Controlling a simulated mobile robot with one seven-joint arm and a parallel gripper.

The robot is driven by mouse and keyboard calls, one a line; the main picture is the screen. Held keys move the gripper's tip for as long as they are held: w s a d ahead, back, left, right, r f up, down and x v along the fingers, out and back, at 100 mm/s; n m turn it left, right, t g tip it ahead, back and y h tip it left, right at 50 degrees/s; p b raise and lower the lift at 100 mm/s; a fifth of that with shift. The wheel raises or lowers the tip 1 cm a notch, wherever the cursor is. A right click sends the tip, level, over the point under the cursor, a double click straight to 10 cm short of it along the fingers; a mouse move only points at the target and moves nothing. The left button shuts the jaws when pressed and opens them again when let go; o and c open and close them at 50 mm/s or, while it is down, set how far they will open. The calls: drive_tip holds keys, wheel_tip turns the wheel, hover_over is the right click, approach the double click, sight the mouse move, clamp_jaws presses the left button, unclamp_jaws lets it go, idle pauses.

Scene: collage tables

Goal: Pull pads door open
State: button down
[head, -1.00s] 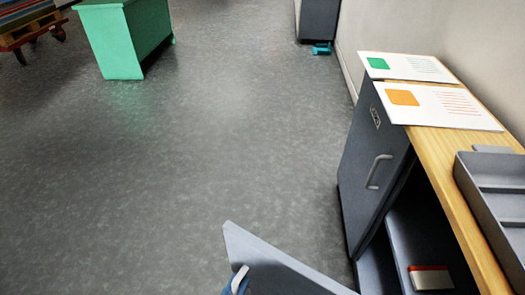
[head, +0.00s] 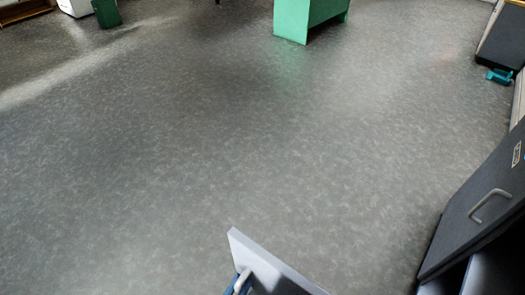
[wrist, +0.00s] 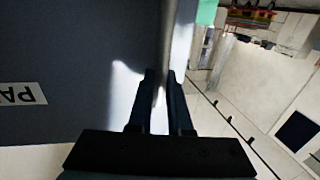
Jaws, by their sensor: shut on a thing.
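The pads door (head: 275,272) is a grey panel standing ajar at the bottom of the head view, seen from above along its top edge. In the wrist view its dark face (wrist: 70,50) carries a white label (wrist: 22,94) with "PA" upside down. My gripper (wrist: 160,88) is shut on the door's pale handle (wrist: 164,45), near the free edge. In the head view only a bit of my blue gripper (head: 236,286) shows, against the handle (head: 243,279). The door's hinge side is out of the head view.
The cabinet's other door (head: 485,200), dark grey with a handle, is at the right edge. A green cabinet (head: 308,18) stands at the back, with a green bin (head: 106,12) to the left. The grey floor (head: 220,130) between is clear.

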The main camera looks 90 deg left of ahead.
drive_tip(key=shift+s+d, duration=0.1)
idle(0.3)
drive_tip(key=c, duration=0.8)
unclamp_jaws()
drive_tip(key=shift+c, duration=0.2)
drive_tip(key=shift+d, duration=0.15)
drive_tip(key=v, duration=1.2)
drive_tip(key=shift+s+d+p, duration=0.2)
drive_tip(key=shift+d+p, duration=0.15)
drive_tip(key=shift+p, duration=0.05)
